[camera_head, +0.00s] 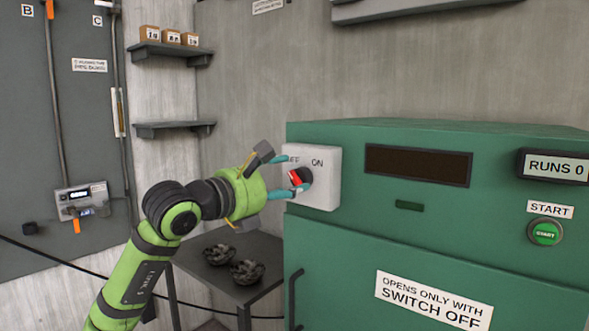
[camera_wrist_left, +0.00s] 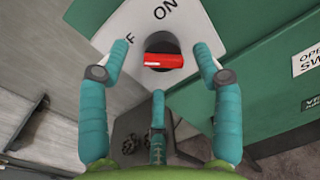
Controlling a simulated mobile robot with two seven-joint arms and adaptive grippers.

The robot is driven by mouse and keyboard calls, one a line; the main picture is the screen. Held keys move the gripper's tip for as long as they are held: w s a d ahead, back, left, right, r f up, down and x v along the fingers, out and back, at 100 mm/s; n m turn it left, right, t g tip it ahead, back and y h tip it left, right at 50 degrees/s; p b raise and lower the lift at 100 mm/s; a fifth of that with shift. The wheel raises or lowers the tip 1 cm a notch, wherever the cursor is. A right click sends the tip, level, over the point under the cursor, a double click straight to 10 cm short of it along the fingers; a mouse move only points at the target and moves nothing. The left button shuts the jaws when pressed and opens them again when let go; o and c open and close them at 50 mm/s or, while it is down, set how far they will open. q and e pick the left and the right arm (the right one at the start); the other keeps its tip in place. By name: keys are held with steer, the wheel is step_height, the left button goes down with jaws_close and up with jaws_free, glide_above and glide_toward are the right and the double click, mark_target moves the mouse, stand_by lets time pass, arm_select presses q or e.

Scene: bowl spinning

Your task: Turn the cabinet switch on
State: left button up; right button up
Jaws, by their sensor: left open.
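The cabinet switch is a dark round knob with a red handle (camera_head: 296,178) on a white plate (camera_head: 326,186) at the green cabinet's upper left corner. The plate reads OFF at left and ON at right; the red handle tilts toward the OFF side. My left gripper (camera_head: 288,175) is open, its teal fingers around the knob. In the left wrist view, the red handle (camera_wrist_left: 163,61) lies between two side fingers, with a third finger below; there are visible gaps, so no grip shows. The gripper partly hides the OFF label. My right gripper is out of view.
The green cabinet (camera_head: 420,240) has a dark display (camera_head: 418,165), a green START button (camera_head: 545,232) and a door handle (camera_head: 295,298). A small table (camera_head: 215,272) with two dark bowl-like objects stands below my left arm. Wall shelves (camera_head: 170,52) hang behind at left.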

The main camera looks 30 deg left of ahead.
mark_target(299, 179)
arm_select(q)
steer(key=shift+w+d+r+p, duration=0.15)
steer(key=shift+w+p, duration=0.35)
steer(key=shift+w, duration=0.85)
steer(key=shift+w+d, duration=0.1)
steer(key=c, duration=1.1)
